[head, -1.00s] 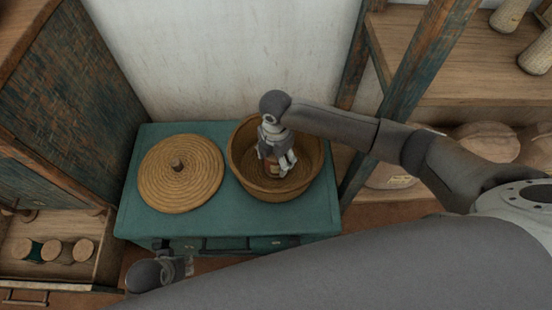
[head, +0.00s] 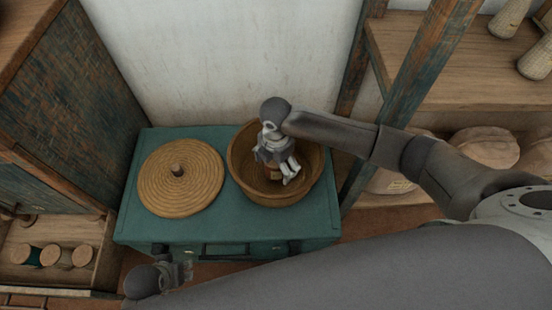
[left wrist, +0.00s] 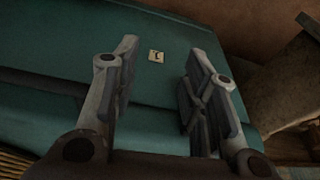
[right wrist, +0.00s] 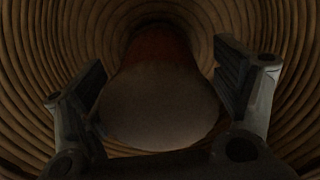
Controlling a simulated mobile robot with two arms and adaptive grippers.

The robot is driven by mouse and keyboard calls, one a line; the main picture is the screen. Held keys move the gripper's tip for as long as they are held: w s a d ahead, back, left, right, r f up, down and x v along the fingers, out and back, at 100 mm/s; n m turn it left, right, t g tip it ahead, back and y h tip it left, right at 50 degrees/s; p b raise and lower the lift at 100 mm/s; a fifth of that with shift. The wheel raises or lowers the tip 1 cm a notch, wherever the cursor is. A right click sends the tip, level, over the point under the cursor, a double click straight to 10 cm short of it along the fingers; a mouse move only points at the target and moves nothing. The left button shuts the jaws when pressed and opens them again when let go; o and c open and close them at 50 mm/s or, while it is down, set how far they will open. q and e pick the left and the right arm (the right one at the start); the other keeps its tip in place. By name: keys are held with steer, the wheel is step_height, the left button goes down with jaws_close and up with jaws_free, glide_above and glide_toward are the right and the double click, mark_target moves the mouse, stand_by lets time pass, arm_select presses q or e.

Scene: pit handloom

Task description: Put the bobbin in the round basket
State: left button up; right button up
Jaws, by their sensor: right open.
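The round basket (head: 318,185) is a brown coiled bowl on the teal chest. My right gripper (head: 279,174) reaches down inside it with its fingers apart. The bobbin (right wrist: 160,105) shows in the right wrist view between the open fingers, with a pale round end towards the camera and a reddish-brown body beyond. The coiled basket wall surrounds it. In the head view the gripper mostly hides the bobbin (head: 274,174). My left gripper (head: 187,268) is in front of the chest, low. In the left wrist view its fingers (left wrist: 160,85) are open and empty.
A coiled round lid (head: 190,190) with a knob lies on the teal chest (head: 228,231), left of the basket. An open drawer (head: 97,262) with several spools is at lower left. A wooden post (head: 400,105) and shelves with bundles stand at right.

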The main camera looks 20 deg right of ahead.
steer(key=shift+r, duration=0.35)
arm_select(q)
steer(key=s+f+p, duration=0.3)
steer(key=f, duration=0.6)
steer(key=shift+s+a+f+g, duration=0.2)
steer(key=shift+f+g, duration=0.1)
arm_select(e)
step_height(320, 180, up, 12)
steer(key=shift+f, duration=0.25)
